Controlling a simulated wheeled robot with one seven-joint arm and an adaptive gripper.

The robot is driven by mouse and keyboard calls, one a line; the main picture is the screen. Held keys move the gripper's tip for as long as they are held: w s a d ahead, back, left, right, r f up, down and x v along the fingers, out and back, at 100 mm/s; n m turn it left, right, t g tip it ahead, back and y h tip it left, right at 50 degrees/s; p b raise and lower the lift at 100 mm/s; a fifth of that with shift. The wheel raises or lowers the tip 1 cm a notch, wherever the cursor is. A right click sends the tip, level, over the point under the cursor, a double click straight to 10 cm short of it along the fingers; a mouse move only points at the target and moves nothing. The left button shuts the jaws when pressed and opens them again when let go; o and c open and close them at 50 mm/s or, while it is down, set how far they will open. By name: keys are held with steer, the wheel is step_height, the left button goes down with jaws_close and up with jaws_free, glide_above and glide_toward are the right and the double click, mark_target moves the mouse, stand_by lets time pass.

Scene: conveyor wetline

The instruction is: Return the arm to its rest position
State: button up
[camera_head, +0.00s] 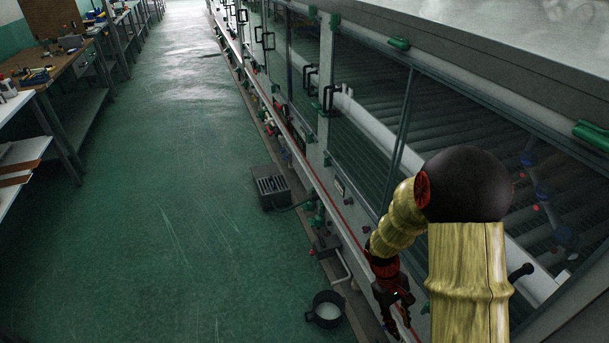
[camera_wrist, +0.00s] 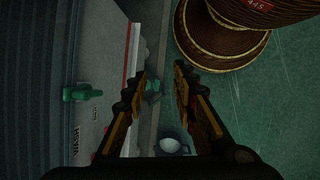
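My arm, in yellow sleeves with a dark round joint, reaches down along the machine's side at the right of the head view. My gripper (camera_head: 393,305) hangs low beside the machine's lower edge, to the right of a dark bucket (camera_head: 326,311) on the floor. In the wrist view my gripper (camera_wrist: 162,72) shows two fingers apart with nothing held between them. The bucket (camera_wrist: 171,147) also shows there, between the fingers, with pale contents. The gripper's tips are small and dark in the head view.
The long glazed machine (camera_head: 335,165) runs down the right, with handles, green fittings and pipes along it. A dark grated box (camera_head: 272,187) stands on the floor beside it. Workbenches (camera_head: 70,70) line the left. The green floor (camera_head: 160,200) between is clear.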

steer(key=s+a+r+m+t+y, duration=0.1)
steer(key=s+a+r+t, duration=0.1)
steer(key=r, duration=1)
steer(key=s+a+r+m+t+y, duration=0.1)
steer(key=s+r, duration=0.5)
steer(key=r, duration=0.6)
steer(key=s+a+r+m+t+y, duration=0.1)
steer(key=s+a+r+m+t, duration=0.2)
steer(key=r, duration=0.8)
steer(key=s+a+t+p, duration=0.1)
steer(key=a+t, duration=0.1)
steer(key=t, duration=0.1)
steer(key=shift+a+r, duration=0.15)
steer(key=shift+r, duration=0.25)
